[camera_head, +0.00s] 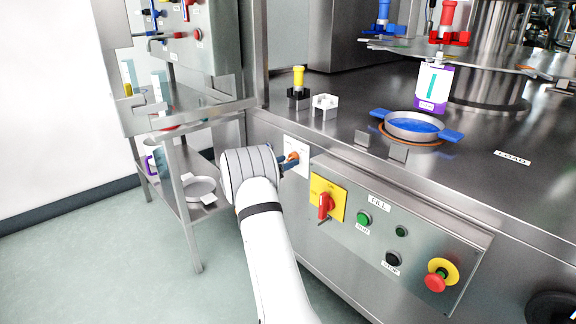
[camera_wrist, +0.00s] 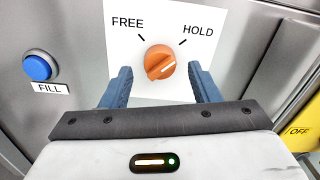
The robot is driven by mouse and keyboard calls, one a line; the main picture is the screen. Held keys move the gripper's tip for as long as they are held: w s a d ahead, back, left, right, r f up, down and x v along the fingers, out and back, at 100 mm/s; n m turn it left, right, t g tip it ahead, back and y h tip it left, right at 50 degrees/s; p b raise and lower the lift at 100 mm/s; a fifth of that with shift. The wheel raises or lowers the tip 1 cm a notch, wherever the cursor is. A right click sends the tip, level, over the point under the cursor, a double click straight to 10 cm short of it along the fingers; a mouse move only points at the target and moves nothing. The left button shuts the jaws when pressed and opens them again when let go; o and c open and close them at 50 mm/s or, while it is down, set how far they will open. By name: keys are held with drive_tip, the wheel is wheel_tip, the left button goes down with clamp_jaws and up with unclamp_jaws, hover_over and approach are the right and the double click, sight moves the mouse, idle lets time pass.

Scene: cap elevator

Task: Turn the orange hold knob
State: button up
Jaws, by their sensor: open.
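The orange hold knob (camera_wrist: 160,64) is on a white plate (camera_wrist: 126,19) marked FREE on the left and HOLD on the right. The knob's pale pointer line slants up to the right, towards HOLD. My gripper (camera_wrist: 160,84) is open, with one blue finger to the left and one to the right of the knob, both apart from it in the wrist view. In the head view my gripper (camera_head: 287,162) is at the machine's front, and the orange knob (camera_head: 293,156) shows just beyond it, partly hidden.
A blue FILL button (camera_wrist: 38,66) is left of the plate. A yellow plate with a red switch (camera_head: 326,204) is close to the right of my gripper. Further right are a green button (camera_head: 363,218) and a red emergency knob (camera_head: 436,281). A metal side table (camera_head: 180,160) stands left.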

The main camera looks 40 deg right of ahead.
drive_tip(key=shift+w+d, duration=0.1)
drive_tip(key=shift+d, duration=0.8)
drive_tip(key=shift+c, duration=0.5)
drive_tip(key=shift+r, duration=0.1)
drive_tip(key=c, duration=0.9)
